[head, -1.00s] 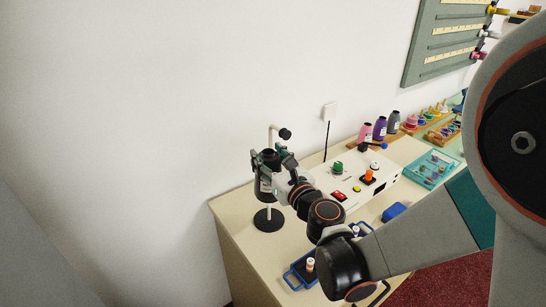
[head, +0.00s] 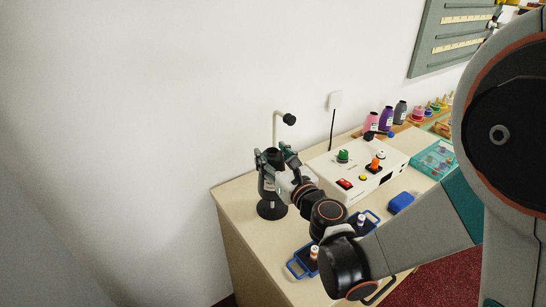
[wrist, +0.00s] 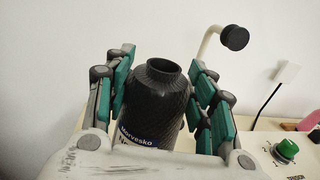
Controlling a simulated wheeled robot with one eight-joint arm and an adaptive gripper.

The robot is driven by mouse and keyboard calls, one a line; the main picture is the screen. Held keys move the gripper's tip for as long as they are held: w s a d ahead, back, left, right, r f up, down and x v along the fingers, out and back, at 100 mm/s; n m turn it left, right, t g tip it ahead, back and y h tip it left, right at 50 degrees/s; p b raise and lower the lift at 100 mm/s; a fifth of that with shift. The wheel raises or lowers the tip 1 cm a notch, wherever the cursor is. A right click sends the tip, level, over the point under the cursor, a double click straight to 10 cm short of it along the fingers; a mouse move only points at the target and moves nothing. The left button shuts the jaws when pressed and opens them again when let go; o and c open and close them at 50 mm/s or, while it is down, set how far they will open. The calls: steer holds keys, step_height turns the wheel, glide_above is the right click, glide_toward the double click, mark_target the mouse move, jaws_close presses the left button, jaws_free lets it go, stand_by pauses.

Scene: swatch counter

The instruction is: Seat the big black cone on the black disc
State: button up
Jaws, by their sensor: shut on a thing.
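The big black cone (wrist: 155,95) is a dark, ribbed thread cone with a round open neck and a "Morvesko" label. In the wrist view it stands between the green-padded fingers of my gripper (wrist: 162,85), which is shut on it. In the head view the cone (head: 267,185) is roughly upright in my gripper (head: 276,160), above the black disc (head: 272,212). The disc is the round base of a pale stand at the counter's left end. The cone's lower end looks close over the disc; I cannot tell whether they touch. The disc is out of the wrist view.
The stand's bent pale post ends in a black knob (head: 289,119), which also shows in the wrist view (wrist: 234,37). A white control box (head: 325,165) with a green knob is to the right. Blue trays (head: 300,262) lie under my arm. Pink, purple and grey cones (head: 386,118) stand behind.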

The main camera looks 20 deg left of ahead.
steer(key=shift+f+b, duration=1.5)
steer(key=shift+f, duration=1.45)
steer(key=o, duration=1.8)
steer(key=shift+c, duration=0.2)
step_height(320, 180, up, 10)
steer(key=shift+s, duration=0.15)
